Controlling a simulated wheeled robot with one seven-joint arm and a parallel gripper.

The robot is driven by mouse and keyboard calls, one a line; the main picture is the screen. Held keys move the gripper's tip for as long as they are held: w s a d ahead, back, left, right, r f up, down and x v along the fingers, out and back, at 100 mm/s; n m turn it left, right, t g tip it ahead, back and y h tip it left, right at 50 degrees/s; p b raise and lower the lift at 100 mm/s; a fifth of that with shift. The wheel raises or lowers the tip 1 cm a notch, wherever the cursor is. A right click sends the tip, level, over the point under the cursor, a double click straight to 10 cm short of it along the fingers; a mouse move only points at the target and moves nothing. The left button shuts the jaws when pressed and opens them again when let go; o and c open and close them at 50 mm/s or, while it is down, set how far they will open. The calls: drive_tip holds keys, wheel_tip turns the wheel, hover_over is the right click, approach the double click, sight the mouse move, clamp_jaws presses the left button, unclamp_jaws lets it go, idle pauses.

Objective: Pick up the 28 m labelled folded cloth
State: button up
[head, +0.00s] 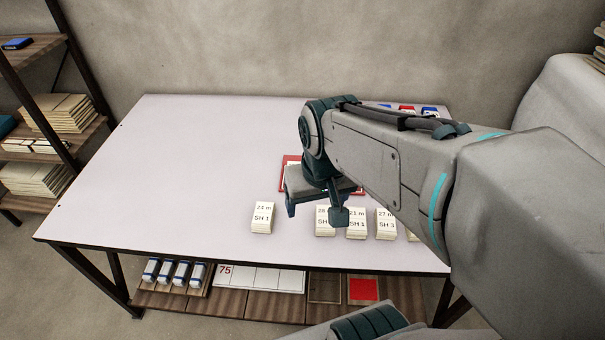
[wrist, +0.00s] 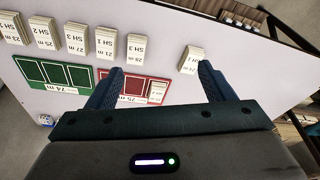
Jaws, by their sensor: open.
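The 28 m labelled folded cloth (head: 324,224) is a cream stack near the front edge of the table in the head view, its label partly hidden by my gripper. In the wrist view the 28 m cloth (wrist: 136,51) appears upside down, ahead of the fingertips and between their lines, nearer the left finger. My gripper (head: 316,211) is open and empty above the table, over or just behind that cloth in the head view. It also shows in the wrist view (wrist: 157,72), with both fingers apart and not touching any cloth.
The 24 m cloth (head: 263,217) stands to the left and the 21 m cloth (head: 356,224) close to the right, with the 27 m cloth (head: 385,224) beyond. A red board (wrist: 122,86) holding one cloth lies below my gripper, beside a green board (wrist: 60,74). The table's left half is clear.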

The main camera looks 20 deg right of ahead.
drive_tip(key=w+d+f+m+g+b, duration=0.3)
drive_tip(key=w+d+f+b, duration=0.45)
drive_tip(key=w+f, duration=0.5)
hover_over(325, 216)
drive_tip(key=f, duration=0.7)
drive_tip(key=shift+s+a+f+b, duration=0.15)
drive_tip(key=shift+s+f+b, duration=0.1)
drive_tip(key=shift+f+b, duration=0.15)
drive_tip(key=shift+w+d+f, duration=0.1)
drive_tip(key=shift+f, duration=1.35)
drive_tip(key=shift+w+d+f, duration=0.1)
drive_tip(key=shift+f, duration=1.35)
drive_tip(key=c, duration=1)
